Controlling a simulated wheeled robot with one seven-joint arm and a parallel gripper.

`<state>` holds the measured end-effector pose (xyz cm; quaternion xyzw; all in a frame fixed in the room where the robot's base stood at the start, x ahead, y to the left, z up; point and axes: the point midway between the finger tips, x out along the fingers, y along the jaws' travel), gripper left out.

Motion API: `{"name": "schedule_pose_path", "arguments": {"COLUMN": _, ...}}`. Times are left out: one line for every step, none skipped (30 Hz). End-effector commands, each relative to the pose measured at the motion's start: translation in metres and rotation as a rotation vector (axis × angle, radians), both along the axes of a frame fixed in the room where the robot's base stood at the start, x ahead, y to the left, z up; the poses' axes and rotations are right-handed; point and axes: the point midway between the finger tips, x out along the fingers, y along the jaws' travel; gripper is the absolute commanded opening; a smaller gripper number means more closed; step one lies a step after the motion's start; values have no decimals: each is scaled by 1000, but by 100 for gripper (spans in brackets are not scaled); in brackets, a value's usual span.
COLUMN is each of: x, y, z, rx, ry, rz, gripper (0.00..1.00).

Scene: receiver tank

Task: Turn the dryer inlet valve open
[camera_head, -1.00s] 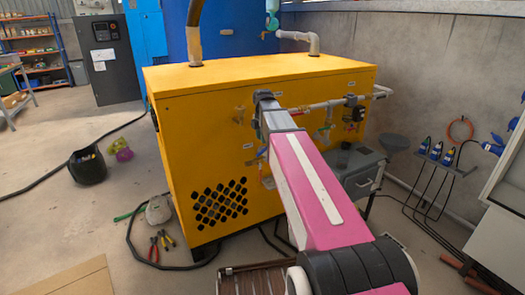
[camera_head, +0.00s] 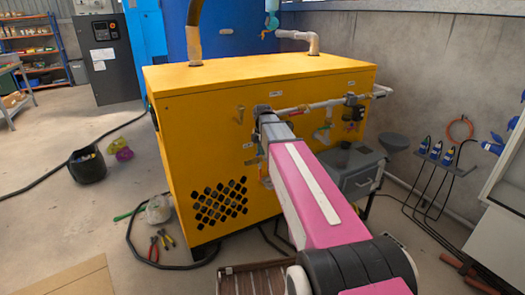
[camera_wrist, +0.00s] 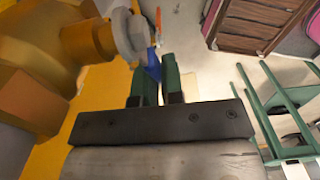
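A blue valve lever (camera_wrist: 152,68) shows in the wrist view beside a large brass-coloured valve body and fitting (camera_wrist: 88,42). I cannot read a label that names it as the dryer inlet valve. My gripper (camera_wrist: 153,78) has two green fingers standing apart, with the blue lever between or just beyond their tips. I cannot tell whether they touch it. In the head view my arm reaches to the front of the yellow dryer cabinet (camera_head: 190,130), and my gripper is hidden behind the arm.
A grey pipe (camera_head: 322,104) with another valve (camera_head: 353,113) runs along the cabinet front. A grey box (camera_head: 357,172) stands right of my arm. In the wrist view, a thin red-orange part (camera_wrist: 158,22) lies beyond the lever, and a green frame (camera_wrist: 275,105) is at right.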

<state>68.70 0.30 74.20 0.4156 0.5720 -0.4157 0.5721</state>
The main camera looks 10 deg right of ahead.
Motion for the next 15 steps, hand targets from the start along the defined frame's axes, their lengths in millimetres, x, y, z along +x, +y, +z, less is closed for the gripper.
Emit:
{"name": "schedule_pose_path", "arguments": {"x": 0, "y": 0, "z": 0, "rx": 0, "ry": 0, "rz": 0, "gripper": 0}}
{"name": "schedule_pose_path", "arguments": {"x": 0, "y": 0, "z": 0, "rx": 0, "ry": 0, "rz": 0, "gripper": 0}}
{"name": "schedule_pose_path", "arguments": {"x": 0, "y": 0, "z": 0, "rx": 0, "ry": 0, "rz": 0, "gripper": 0}}
{"name": "schedule_pose_path", "arguments": {"x": 0, "y": 0, "z": 0, "rx": 0, "ry": 0, "rz": 0, "gripper": 0}}
{"name": "schedule_pose_path", "arguments": {"x": 0, "y": 0, "z": 0, "rx": -2, "ry": -1, "rz": 0, "gripper": 0}}
{"name": "schedule_pose_path", "arguments": {"x": 0, "y": 0, "z": -1, "rx": -8, "ry": -2, "rz": 0, "gripper": 0}}
{"name": "schedule_pose_path", "arguments": {"x": 0, "y": 0, "z": -1, "rx": -14, "ry": -5, "rz": 0, "gripper": 0}}
{"name": "schedule_pose_path", "arguments": {"x": 0, "y": 0, "z": -2, "rx": -26, "ry": -8, "rz": 0, "gripper": 0}}
{"name": "schedule_pose_path", "arguments": {"x": 0, "y": 0, "z": -4, "rx": -48, "ry": -14, "rz": 1, "gripper": 0}}
{"name": "schedule_pose_path", "arguments": {"x": 0, "y": -1, "z": -5, "rx": -68, "ry": -20, "rz": 1, "gripper": 0}}
{"name": "schedule_pose_path", "arguments": {"x": 0, "y": -2, "z": -7, "rx": -90, "ry": -27, "rz": 2, "gripper": 0}}
{"name": "schedule_pose_path", "arguments": {"x": 0, "y": -3, "z": -9, "rx": -124, "ry": -38, "rz": 1, "gripper": 0}}
{"name": "schedule_pose_path", "arguments": {"x": 0, "y": -4, "z": -10, "rx": -151, "ry": -47, "rz": 1, "gripper": 0}}
{"name": "schedule_pose_path", "arguments": {"x": 1, "y": -5, "z": -12, "rx": -178, "ry": -56, "rz": 1, "gripper": 0}}
{"name": "schedule_pose_path", "arguments": {"x": 1, "y": -6, "z": -14, "rx": -212, "ry": -67, "rz": 2, "gripper": 0}}
